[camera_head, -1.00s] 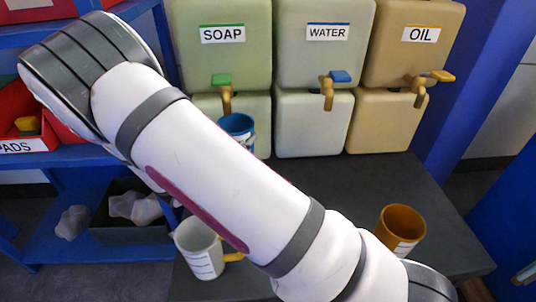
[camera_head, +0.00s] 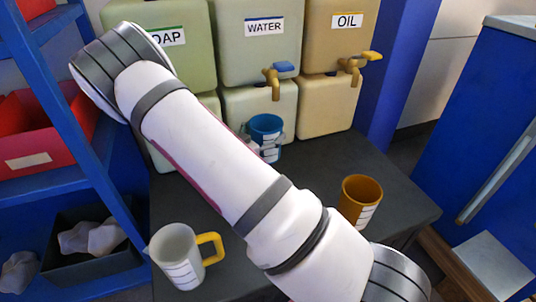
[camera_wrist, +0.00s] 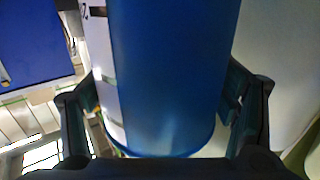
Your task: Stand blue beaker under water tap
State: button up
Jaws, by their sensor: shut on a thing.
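The blue beaker (camera_head: 265,126) is upright in front of the tanks, just below and slightly left of the water tap (camera_head: 275,79) spout in the head view. Its lower part is partly hidden by my arm and gripper, so I cannot tell whether it touches the counter or is exactly under the spout. In the wrist view the blue beaker (camera_wrist: 172,70) fills the middle, with a white label strip on its left side. My gripper (camera_wrist: 165,105) is shut on it, one finger on each side.
The oil tap (camera_head: 355,66) is right of the water tap. An orange beaker (camera_head: 361,196) and a white mug (camera_head: 178,252) with a yellow handle stand on the dark counter (camera_head: 315,165). A blue shelf with a red bin (camera_head: 40,140) is at left.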

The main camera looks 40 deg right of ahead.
jog(key=shift+f+b, duration=0.95)
jog(key=shift+f, duration=2.05)
jog(key=shift+f, duration=0.1)
jog(key=o, duration=1.7)
jog(key=shift+f, duration=0.1)
